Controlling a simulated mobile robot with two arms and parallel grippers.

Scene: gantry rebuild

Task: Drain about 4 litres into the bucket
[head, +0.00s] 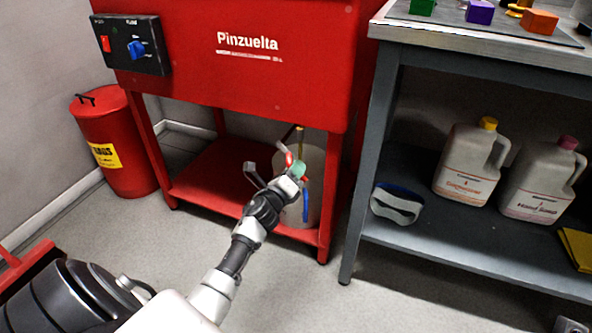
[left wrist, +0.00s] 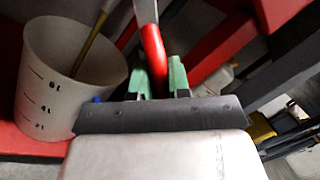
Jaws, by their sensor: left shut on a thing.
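The white bucket (head: 316,165) stands on the red lower shelf under the washer, partly behind my left gripper. In the left wrist view the bucket (left wrist: 42,75) shows litre marks on its side, 4L among them. A yellowish tube (left wrist: 92,42) reaches down into it; its end and any liquid level are hidden. My left gripper (head: 293,170) has green fingertips and is shut on a red lever (head: 287,154). The red lever (left wrist: 153,50) runs between the fingers in the left wrist view. A blue strip (head: 305,204) shows at the bucket's front. My right gripper is out of view.
The red washer (head: 240,60) overhangs the shelf (head: 205,185), with a switch box (head: 130,45) at its left. A red bin (head: 118,150) stands left. A grey workbench (head: 450,235) on the right holds jugs (head: 465,165). The floor in front is clear.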

